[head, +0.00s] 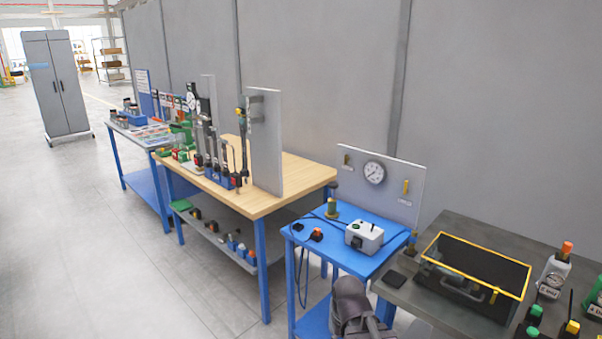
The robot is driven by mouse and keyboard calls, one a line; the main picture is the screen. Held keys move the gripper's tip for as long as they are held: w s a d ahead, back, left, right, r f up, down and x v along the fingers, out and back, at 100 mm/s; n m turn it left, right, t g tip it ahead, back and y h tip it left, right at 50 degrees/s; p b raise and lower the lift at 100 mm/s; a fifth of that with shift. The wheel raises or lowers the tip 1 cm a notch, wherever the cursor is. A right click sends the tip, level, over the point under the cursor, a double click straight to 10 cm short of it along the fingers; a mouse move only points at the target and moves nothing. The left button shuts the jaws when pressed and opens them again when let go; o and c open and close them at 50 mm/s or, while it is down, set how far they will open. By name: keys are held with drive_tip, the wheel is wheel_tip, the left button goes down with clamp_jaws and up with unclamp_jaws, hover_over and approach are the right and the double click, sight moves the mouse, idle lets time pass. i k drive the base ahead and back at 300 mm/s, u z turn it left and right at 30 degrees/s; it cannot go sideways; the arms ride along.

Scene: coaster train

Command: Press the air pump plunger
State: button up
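A blue table (347,261) stands right of centre in the head view. On it is a white box (364,238) with a small dark green knob on top and a dark part on its front. Which of these is the air pump plunger I cannot tell for sure. A dark grey part of my arm (350,303) rises from the bottom edge, in front of the blue table and apart from the white box in the picture. Its fingertips cannot be made out.
A round gauge (374,172) sits on a grey panel behind the blue table. A dark cable lies on the blue top. A yellow-rimmed black case (456,288) and bottles stand on the grey bench at right. A wooden workbench (300,183) stands left; the left floor is clear.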

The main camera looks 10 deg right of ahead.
sight(332, 186)
drive_tip(key=z, duration=0.05)
drive_tip(key=i, duration=1.3)
drive_tip(key=z, duration=0.6)
